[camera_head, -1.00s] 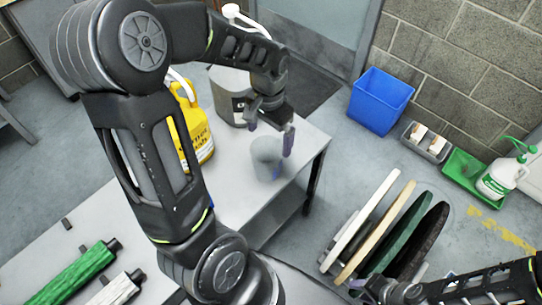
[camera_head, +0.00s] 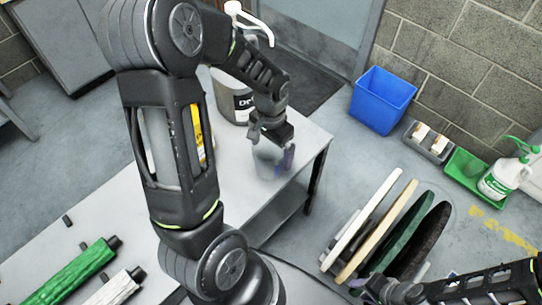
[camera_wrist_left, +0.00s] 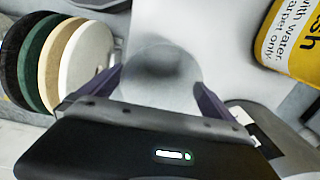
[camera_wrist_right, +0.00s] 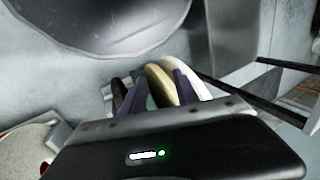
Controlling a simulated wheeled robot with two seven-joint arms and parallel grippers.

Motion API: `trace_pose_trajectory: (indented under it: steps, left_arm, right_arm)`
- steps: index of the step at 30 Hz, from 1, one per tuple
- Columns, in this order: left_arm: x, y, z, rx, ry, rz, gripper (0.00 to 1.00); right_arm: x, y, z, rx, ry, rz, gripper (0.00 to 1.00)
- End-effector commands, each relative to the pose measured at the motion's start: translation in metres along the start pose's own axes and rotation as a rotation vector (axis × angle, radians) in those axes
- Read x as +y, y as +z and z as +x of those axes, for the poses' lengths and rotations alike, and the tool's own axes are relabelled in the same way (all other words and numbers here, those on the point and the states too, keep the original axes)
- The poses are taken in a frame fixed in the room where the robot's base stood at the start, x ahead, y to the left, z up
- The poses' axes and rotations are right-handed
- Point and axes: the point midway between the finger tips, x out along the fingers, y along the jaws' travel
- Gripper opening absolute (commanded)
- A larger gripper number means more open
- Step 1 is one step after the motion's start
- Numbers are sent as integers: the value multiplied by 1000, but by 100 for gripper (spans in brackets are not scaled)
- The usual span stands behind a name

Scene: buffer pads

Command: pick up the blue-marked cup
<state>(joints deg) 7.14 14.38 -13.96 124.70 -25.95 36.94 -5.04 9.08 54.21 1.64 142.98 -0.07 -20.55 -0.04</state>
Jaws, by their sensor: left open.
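The cup (camera_head: 267,160) is a pale grey, see-through cup standing near the right corner of the table. A small bluish patch shows low on its right side in the head view, partly behind a finger. My left gripper (camera_head: 273,143) is open, with its fingers on either side of the cup. In the left wrist view the cup (camera_wrist_left: 163,72) lies between the two fingers; whether they touch it I cannot tell. My right gripper (camera_wrist_right: 158,85) is open and empty, pointing toward the round pads; in the head view its hand is at the bottom right.
Round buffer pads (camera_head: 412,235) stand in a rack on the floor. A jug with a white pump (camera_head: 232,98) and a yellow bottle (camera_wrist_left: 292,42) stand near the cup. Green (camera_head: 75,272) and white rolls lie at the table's front. A blue bin (camera_head: 382,98) is on the floor.

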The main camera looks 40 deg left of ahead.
Motion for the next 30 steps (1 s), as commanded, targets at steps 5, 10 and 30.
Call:
trace_pose_trajectory:
  steps: [5, 10, 30]
  left_arm:
    - [0, 0, 7, 1, 0, 0, 100]
    - [0, 0, 7, 1, 0, 0, 100]
    - [0, 0, 6, 1, 0, 1, 73]
  right_arm:
    - [0, 0, 0, 0, 0, 0, 36]
    - [0, 0, 0, 0, 0, 0, 36]
    - [0, 0, 0, 0, 0, 0, 36]
